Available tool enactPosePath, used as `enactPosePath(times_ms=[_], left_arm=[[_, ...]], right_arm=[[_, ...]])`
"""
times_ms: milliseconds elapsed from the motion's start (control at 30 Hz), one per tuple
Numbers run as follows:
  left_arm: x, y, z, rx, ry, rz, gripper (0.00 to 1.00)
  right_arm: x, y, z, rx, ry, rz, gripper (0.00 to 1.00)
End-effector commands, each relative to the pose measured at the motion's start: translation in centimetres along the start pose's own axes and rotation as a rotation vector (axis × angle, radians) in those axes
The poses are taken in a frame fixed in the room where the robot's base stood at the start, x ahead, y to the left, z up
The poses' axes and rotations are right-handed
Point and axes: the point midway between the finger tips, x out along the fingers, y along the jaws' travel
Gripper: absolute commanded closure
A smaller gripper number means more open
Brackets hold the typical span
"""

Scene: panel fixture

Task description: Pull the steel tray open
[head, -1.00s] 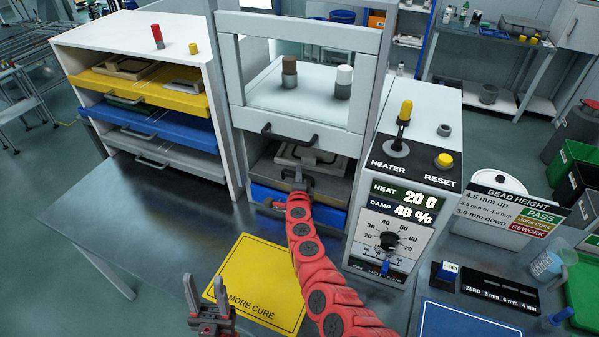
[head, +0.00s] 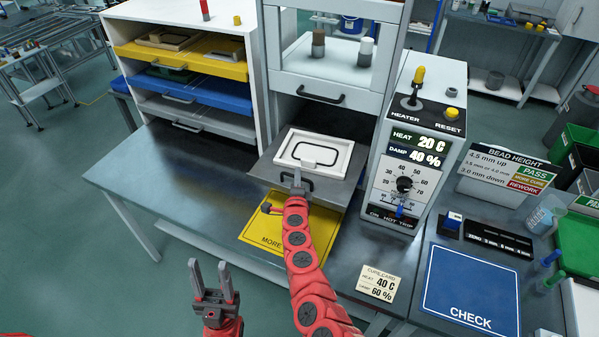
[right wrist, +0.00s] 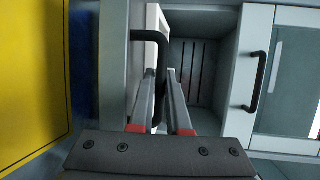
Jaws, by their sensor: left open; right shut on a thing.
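The steel tray (head: 345,180) sticks well out from the bay below the windowed door, carrying a white square panel (head: 300,148) with a dark outlined loop. My right gripper (head: 298,178) is shut on the dark handle at the tray's front edge. In the right wrist view its two fingers (right wrist: 161,73) straddle the dark handle bar (right wrist: 136,36); the tips are partly hidden. My left gripper (head: 212,283) is open and empty, in front of the bench at the lower left, apart from everything.
A yellow mat (head: 262,230) lies under the tray's front, partly covered. A rack with yellow (head: 220,58), blue and grey trays stands left. The heater box (head: 425,150) stands close right of the tray. The bench top (head: 190,165) at left is clear.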

Motion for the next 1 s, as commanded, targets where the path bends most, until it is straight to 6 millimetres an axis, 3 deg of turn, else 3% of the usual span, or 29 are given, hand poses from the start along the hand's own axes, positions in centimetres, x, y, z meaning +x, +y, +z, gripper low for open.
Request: enactPosePath(times_ms=[567, 600, 667, 1000], left_arm=[[0.3, -0.02, -0.05, 0.0, 0.0, 0.0, 0.53], [0.3, -0.02, -0.05, 0.0, 0.0, 0.0, 0.53], [0.3, -0.02, -0.05, 0.0, 0.0, 0.0, 0.53], [0.3, -0.02, -0.05, 0.0, 0.0, 0.0, 0.53]], right_arm=[[-0.91, 0.19, 0.37, -0.001, -0.001, 0.0, 1.0], [-0.91, 0.18, 0.37, 0.0, -0.001, 0.0, 0.82], [-0.91, 0.19, 0.37, 0.0, -0.001, 0.0, 0.73], [-1.04, 0.19, 0.43, 0.001, -0.002, 0.0, 0.73]])
